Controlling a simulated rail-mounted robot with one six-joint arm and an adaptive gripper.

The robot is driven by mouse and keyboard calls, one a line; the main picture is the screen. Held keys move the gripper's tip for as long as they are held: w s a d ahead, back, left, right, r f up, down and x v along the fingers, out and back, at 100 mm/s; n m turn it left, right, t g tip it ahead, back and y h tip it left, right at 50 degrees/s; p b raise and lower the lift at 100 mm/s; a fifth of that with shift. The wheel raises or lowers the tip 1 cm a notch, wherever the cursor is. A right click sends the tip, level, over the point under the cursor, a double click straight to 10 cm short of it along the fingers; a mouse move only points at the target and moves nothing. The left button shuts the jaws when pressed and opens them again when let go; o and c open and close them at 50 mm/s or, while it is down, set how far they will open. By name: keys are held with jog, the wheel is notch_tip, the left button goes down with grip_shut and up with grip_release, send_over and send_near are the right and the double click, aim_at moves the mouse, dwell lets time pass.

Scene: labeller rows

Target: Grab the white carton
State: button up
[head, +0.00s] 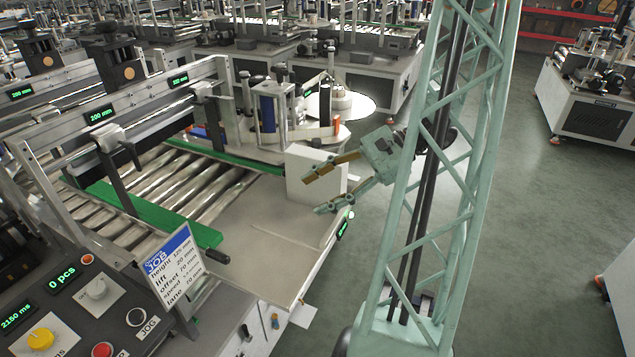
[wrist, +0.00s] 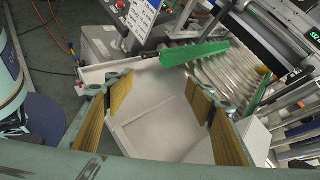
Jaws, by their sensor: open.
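The white carton (head: 310,160) stands upright at the far right end of the grey outfeed plate (head: 262,238) in the head view. My gripper (head: 314,193) is open and empty, with its fingers reaching left over the plate's end. The upper finger overlaps the carton's front face; I cannot tell whether it touches. In the wrist view my gripper (wrist: 155,97) spans bare plate between its tan-padded fingers. The carton (wrist: 256,140) shows there outside the right finger, which hides part of it.
A roller conveyor (head: 185,180) with green guide rails (head: 150,215) leads to the plate. A job sign (head: 174,263) and control panel (head: 75,310) stand at the front left. A labelling unit (head: 270,108) stands behind the carton. Open floor (head: 540,190) lies to the right.

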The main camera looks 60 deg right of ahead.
jog(key=s+d+f+m+t+h+b, duration=0.1)
jog(key=s+d+f+m+t+h, duration=0.15)
jog(key=d, duration=0.35)
jog(key=s+d+f+m+t+h, duration=0.1)
jog(key=s+d+f+m+t, duration=0.2)
jog(key=d, duration=0.3)
jog(key=m+t+h, duration=0.2)
jog(key=m+t, duration=0.1)
jog(key=m, duration=0.2)
send_near(330, 179)
jog(key=shift+w+d+f, duration=0.5)
jog(key=shift+w+f, duration=0.1)
jog(key=shift+f, duration=0.05)
jog(key=shift+w+d+f, duration=0.45)
jog(key=shift+w+f, duration=0.1)
jog(key=shift+f, duration=0.1)
jog(key=shift+w+d+f+m+t+h, duration=0.1)
jog(key=shift+w+d+m+t+h, duration=0.15)
jog(key=shift+w+m, duration=0.1)
jog(key=shift+a, duration=0.1)
jog(key=shift+w+a+b, duration=0.2)
jog(key=shift+w, duration=1.2)
jog(key=shift+w+a+b, duration=0.2)
jog(key=shift+w+b, duration=0.05)
jog(key=shift+w, duration=1.15)
jog(key=shift+w+a+b, duration=0.2)
jog(key=shift+w+a, duration=0.05)
jog(key=shift+w, duration=1.15)
